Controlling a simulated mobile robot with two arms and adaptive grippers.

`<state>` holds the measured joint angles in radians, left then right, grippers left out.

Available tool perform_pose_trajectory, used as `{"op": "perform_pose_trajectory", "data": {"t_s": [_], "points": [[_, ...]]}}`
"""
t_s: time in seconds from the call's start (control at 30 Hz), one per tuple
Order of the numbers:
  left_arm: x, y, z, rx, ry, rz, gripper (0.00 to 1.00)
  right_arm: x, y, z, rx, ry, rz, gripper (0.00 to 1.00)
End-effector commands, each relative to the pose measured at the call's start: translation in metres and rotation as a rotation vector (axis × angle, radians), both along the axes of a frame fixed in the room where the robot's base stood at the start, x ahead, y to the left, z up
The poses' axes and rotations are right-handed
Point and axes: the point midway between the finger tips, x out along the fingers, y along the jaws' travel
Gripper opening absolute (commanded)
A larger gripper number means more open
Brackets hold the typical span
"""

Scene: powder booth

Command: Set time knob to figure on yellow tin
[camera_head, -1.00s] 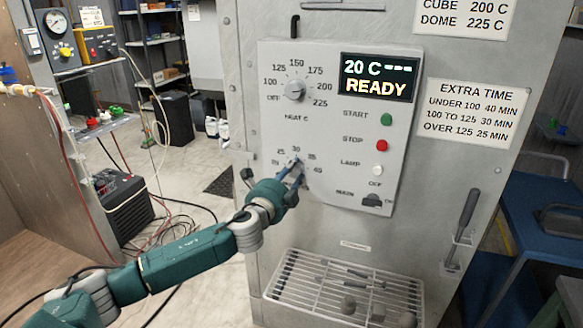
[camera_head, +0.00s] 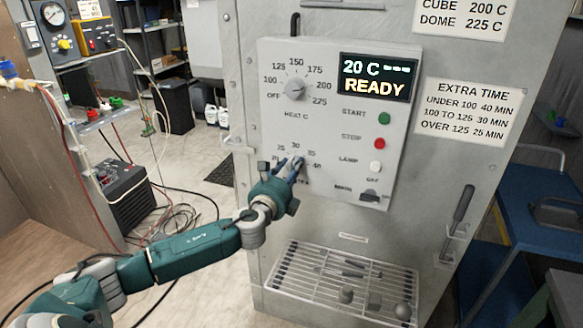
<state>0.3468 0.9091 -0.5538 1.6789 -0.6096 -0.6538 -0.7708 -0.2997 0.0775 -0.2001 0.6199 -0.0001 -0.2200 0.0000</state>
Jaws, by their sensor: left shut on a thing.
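The time knob sits at the centre of the lower dial on the grey control panel (camera_head: 330,130). Its scale shows 25, 30, 35 and 40, with a lower figure partly covered. My left gripper (camera_head: 290,168) is shut on the time knob, its fingers at the dial below the 30. The fingers hide the knob, so I cannot read its pointer. The heat knob (camera_head: 295,88) is above, with a scale from OFF to 225. The display (camera_head: 376,77) reads 20 C and READY. No yellow tin can be made out. My right gripper is not in view.
Green start (camera_head: 384,118), red stop (camera_head: 379,143) and white lamp (camera_head: 376,169) buttons and a main switch (camera_head: 369,196) are right of the dials. A wire rack (camera_head: 345,275) juts out below. A door handle (camera_head: 462,205) is at right.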

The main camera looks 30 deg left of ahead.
Motion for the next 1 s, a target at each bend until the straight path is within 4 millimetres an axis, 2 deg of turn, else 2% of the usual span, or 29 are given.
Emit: {"op": "perform_pose_trajectory", "data": {"t_s": [0.37,0.4,0.5,0.83,1.0], "points": [[0.0,0.001,0.0,0.005,0.0,0.003,0.07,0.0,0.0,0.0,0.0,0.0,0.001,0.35],[0.0,0.001,0.0,0.005,0.0,0.003,0.35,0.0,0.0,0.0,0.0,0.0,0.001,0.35],[0.0,0.001,0.0,0.005,0.0,0.003,0.53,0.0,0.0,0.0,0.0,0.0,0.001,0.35],[-0.003,0.0,0.0,0.005,0.0,0.001,0.53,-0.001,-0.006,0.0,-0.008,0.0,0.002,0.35],[-0.024,-0.005,0.0,0.007,0.002,-0.001,0.53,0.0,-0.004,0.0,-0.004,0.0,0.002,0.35]]}}
